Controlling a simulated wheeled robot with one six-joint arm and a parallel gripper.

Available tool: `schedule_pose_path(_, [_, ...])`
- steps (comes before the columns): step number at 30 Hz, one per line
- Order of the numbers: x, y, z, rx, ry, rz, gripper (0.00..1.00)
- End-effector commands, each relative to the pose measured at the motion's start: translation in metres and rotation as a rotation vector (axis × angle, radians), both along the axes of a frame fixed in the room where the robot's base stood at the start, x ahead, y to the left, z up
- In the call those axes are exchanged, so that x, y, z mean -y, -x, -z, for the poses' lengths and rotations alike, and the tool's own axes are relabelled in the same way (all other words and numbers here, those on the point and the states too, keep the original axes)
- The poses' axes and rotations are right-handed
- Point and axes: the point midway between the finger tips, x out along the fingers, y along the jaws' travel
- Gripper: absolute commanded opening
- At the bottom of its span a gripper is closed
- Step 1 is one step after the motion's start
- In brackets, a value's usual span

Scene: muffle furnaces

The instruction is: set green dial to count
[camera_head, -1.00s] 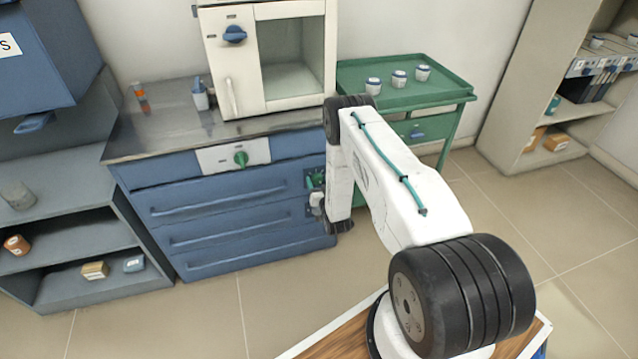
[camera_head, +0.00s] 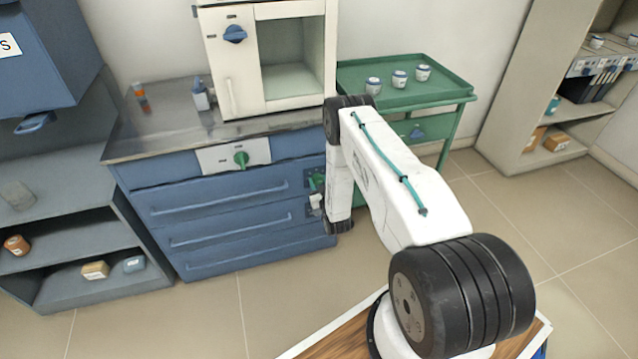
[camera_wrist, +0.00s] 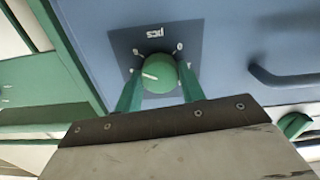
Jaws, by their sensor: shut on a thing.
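A round green dial (camera_wrist: 157,72) with a white pointer line sits on a dark square plate (camera_wrist: 158,42) with small white marks and a word too small to read surely. The pointer line lies toward the left of the dial in the wrist view. My gripper (camera_wrist: 160,88) has its two green fingers on either side of this dial and is shut on it. In the head view, the gripper (camera_head: 317,190) is at the cabinet's right front, partly hidden by my arm. A second green dial (camera_head: 241,159) is on a white panel; a green knob also shows at the wrist view's right edge (camera_wrist: 293,125).
The blue drawer cabinet (camera_head: 220,210) has long handles; one handle (camera_wrist: 290,78) is right of the plate in the wrist view. A white furnace (camera_head: 235,80) stands on its top. A green cart (camera_head: 440,88) with three jars is close on the right. Floor in front is clear.

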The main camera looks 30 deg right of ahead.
Motion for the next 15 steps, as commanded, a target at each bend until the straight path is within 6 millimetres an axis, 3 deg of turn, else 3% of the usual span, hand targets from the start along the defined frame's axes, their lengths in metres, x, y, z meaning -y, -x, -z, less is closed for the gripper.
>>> schedule_pose_path(15, [-0.0005,0.0,0.0002,-0.104,0.362,0.0,0.16])
